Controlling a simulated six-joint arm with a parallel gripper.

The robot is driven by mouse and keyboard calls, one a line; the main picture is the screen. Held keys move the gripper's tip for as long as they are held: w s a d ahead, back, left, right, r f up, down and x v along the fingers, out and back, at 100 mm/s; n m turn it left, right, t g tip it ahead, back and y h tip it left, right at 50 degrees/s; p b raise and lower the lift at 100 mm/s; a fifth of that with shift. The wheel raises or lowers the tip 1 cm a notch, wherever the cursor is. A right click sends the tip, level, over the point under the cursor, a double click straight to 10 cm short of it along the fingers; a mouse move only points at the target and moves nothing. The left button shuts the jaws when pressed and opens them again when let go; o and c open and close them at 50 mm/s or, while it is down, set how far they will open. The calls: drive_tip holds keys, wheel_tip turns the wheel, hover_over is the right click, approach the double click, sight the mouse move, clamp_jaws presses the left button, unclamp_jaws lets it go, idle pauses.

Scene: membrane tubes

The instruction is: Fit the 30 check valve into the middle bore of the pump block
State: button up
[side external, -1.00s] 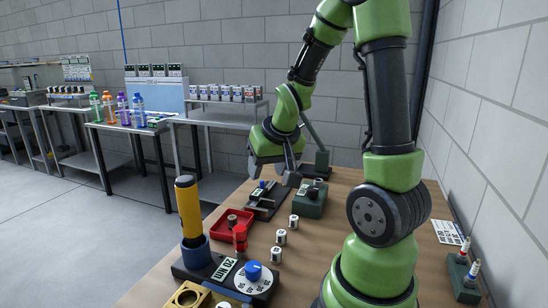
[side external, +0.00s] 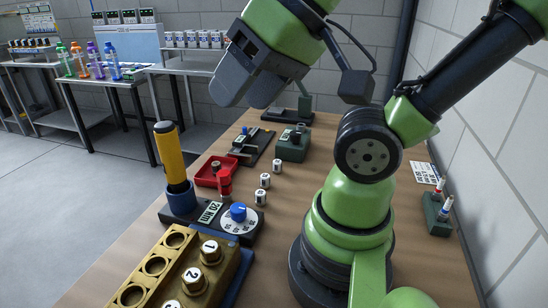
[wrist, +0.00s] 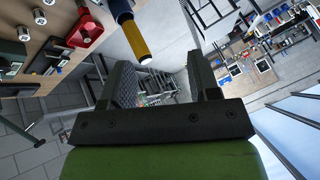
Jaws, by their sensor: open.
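Three small pale cylindrical check valves (side external: 264,181) stand in a row on the table; their labels are too small to read, so I cannot tell which is the 30. They also show in the wrist view (wrist: 23,34). A brass block (side external: 205,249), seemingly the pump block, is at the lower left. It has a row of three open bores, the middle one (side external: 155,265) looking empty, beside capped, numbered fittings. My gripper (side external: 243,88) is high above the table, away from the valves and block. In the wrist view its fingers (wrist: 160,82) are apart with nothing between them.
A yellow-handled tool (side external: 172,155) stands upright in a blue holder beside a dark base with a dial (side external: 238,221). A green block (side external: 293,147) and a dark fixture (side external: 246,150) are farther back.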

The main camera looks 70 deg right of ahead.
drive_tip(key=shift+w+d, duration=0.1)
drive_tip(key=m+g+h, duration=0.5)
drive_tip(key=m+h, duration=0.1)
drive_tip(key=m, duration=0.1)
hover_over(277, 161)
drive_tip(key=s+a, duration=0.2)
drive_tip(key=f, duration=2.5)
drive_tip(key=shift+w+d, duration=0.1)
drive_tip(key=shift+d, duration=0.1)
drive_tip(key=shift+w+a+x, duration=0.1)
drive_tip(key=shift+w+x, duration=0.1)
drive_tip(key=shift+x, duration=1.2)
drive_tip(key=shift+w+a+x, duration=0.1)
drive_tip(key=shift+w+x, duration=0.05)
drive_tip(key=shift+x, duration=1.25)
clamp_jaws()
